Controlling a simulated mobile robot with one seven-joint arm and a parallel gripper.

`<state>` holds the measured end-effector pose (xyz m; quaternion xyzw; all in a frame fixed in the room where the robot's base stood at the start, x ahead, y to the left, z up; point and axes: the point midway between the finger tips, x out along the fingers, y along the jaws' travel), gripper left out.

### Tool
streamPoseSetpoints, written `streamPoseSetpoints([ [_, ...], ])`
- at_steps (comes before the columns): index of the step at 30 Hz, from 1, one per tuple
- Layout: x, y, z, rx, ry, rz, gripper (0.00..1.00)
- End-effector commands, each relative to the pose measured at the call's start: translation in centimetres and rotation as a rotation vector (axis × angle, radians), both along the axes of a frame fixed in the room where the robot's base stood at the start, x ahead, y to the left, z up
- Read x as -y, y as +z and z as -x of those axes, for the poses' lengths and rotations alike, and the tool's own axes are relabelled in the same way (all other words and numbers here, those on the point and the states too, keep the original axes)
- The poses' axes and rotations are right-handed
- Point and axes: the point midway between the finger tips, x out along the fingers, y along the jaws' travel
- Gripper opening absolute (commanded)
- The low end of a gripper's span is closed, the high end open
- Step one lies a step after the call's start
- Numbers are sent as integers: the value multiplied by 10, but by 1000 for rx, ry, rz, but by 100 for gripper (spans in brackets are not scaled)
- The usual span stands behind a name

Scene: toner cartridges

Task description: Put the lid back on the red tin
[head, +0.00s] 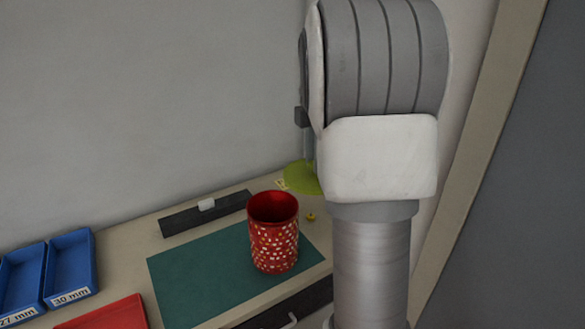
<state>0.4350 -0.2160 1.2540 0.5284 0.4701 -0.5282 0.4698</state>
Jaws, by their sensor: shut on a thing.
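The red tin (273,240) with pale spots stands upright and open on a green mat (185,278); I see into its dark red inside. A flat yellow-green disc, which looks like the lid (301,180), is behind the tin and slightly to its right. My gripper (308,157) shows only in part above the disc, mostly hidden behind my own arm. It is shut on the disc, apart from the tin. The disc's right side and the grip point are hidden.
Two blue trays (72,262), with labels such as 30 mm, and a red tray (105,315) are at the left. A dark bar (180,220) lies behind the mat near the wall. A small yellow object (311,217) is right of the tin. The mat's left part is clear.

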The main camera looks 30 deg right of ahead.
Motion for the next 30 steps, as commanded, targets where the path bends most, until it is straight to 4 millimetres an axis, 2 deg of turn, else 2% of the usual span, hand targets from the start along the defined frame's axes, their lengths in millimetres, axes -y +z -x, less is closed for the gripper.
streamPoseSetpoints([
  [4,11,9,9,1,-1,1,0],
  [8,8,12,5,-1,3,-2,0],
  [11,-6,9,-10,-3,6,-6,0],
  [15,-35,-3,-35,-4,2,-13,0],
  [21,-67,-20,-57,-1,-6,-16,0],
  [30,-74,-36,-61,1,-12,-18,0],
])
